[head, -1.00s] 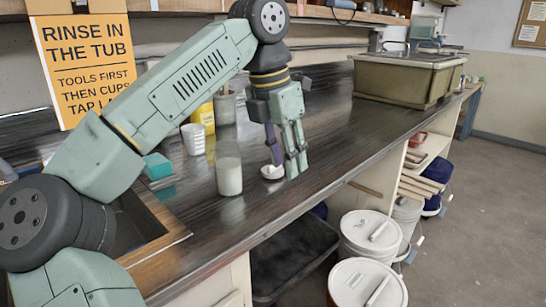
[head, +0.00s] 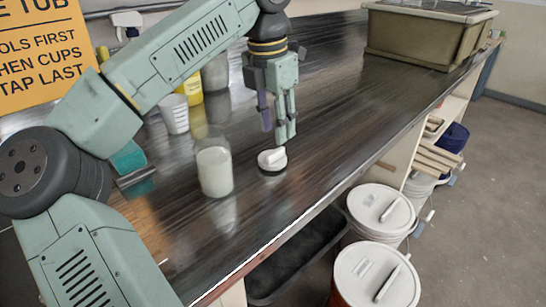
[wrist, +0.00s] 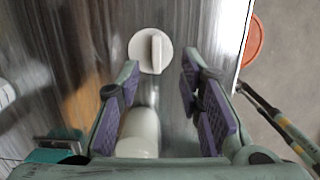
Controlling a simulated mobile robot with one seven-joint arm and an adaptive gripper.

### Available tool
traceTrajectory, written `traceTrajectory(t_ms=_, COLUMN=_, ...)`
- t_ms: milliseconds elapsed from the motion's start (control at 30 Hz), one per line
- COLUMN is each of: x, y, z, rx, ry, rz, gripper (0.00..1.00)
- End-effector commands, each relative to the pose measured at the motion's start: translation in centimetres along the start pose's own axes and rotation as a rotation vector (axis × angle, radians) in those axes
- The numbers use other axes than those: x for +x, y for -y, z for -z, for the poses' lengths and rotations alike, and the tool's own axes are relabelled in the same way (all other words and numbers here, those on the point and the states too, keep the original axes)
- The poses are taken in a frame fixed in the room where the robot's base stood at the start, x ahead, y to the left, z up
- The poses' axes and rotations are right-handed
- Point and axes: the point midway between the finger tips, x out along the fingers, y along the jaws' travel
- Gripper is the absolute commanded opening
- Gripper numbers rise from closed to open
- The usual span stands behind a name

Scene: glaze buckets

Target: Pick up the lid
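A small round white lid (head: 272,161) with a raised bar handle lies on the dark counter. In the wrist view the lid (wrist: 140,50) lies ahead of the fingertips, its bar pointing roughly along the fingers. My gripper (head: 276,130) points down above the lid, apart from it. In the wrist view my gripper (wrist: 160,75) has its purple-padded fingers spread with nothing between the tips. A clear jar of white stuff (head: 214,172) stands just left of the lid; its pale shape (wrist: 139,130) shows partly between the fingers.
White-lidded buckets (head: 380,210) stand on the floor beyond the counter's front edge. A sink tub (head: 418,35) is at the back. The counter right of the lid is clear.

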Motion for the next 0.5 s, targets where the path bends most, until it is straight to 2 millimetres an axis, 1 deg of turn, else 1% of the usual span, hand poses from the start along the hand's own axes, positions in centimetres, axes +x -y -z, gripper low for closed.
traceTrajectory(t_ms=167, x=1.3, y=-0.1, z=0.1, rx=0.001, ry=-0.001, rz=0.003, gripper=0.33)
traceTrajectory(t_ms=400, x=4.7, y=-0.3, z=0.4, rx=0.001, ry=0.001, rz=0.003, gripper=0.33)
traceTrajectory(t_ms=500, x=5.6, y=-0.3, z=0.4, rx=0.001, ry=0.0, rz=0.002, gripper=0.33)
